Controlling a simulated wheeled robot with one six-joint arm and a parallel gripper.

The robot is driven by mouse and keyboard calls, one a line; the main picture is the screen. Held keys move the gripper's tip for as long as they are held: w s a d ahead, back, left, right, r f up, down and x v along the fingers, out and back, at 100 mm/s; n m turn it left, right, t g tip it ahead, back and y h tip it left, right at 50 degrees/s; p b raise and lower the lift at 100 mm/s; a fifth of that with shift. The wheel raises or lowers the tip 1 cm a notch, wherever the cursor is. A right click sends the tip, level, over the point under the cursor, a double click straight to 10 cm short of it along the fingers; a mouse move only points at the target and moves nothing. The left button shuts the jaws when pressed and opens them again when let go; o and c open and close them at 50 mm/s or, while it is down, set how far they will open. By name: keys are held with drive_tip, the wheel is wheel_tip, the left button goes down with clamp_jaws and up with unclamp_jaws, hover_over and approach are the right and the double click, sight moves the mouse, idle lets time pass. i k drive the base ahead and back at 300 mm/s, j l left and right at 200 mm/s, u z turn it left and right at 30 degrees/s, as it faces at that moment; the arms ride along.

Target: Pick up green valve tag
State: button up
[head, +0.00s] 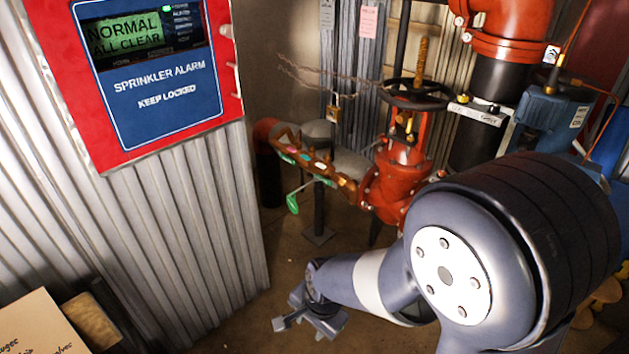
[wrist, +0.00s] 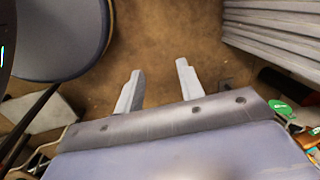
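The green valve tag (head: 293,204) hangs at the lower left of a row of coloured pieces on the pipework, in the middle of the head view. A green round piece, which looks like the same tag, shows at the right edge of the wrist view (wrist: 283,109). My gripper (head: 303,323) is low near the floor in the head view, below the tag and apart from it. In the wrist view its two fingers (wrist: 158,83) stand apart with only brown floor between them. It is open and empty.
A red and blue sprinkler alarm panel (head: 165,75) is at upper left, above a corrugated metal wall (head: 190,215). Red pipes and a valve (head: 398,190) with a dark handwheel (head: 417,93) stand behind my arm. A cardboard box (head: 40,325) is at lower left. Floor around my gripper is clear.

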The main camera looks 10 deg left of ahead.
sight(292, 203)
drive_tip(key=i+j+z, duration=0.25)
drive_tip(key=i+j, duration=0.4)
drive_tip(key=i+j+z, duration=0.3)
drive_tip(key=i+j, duration=0.35)
drive_tip(key=j, duration=0.1)
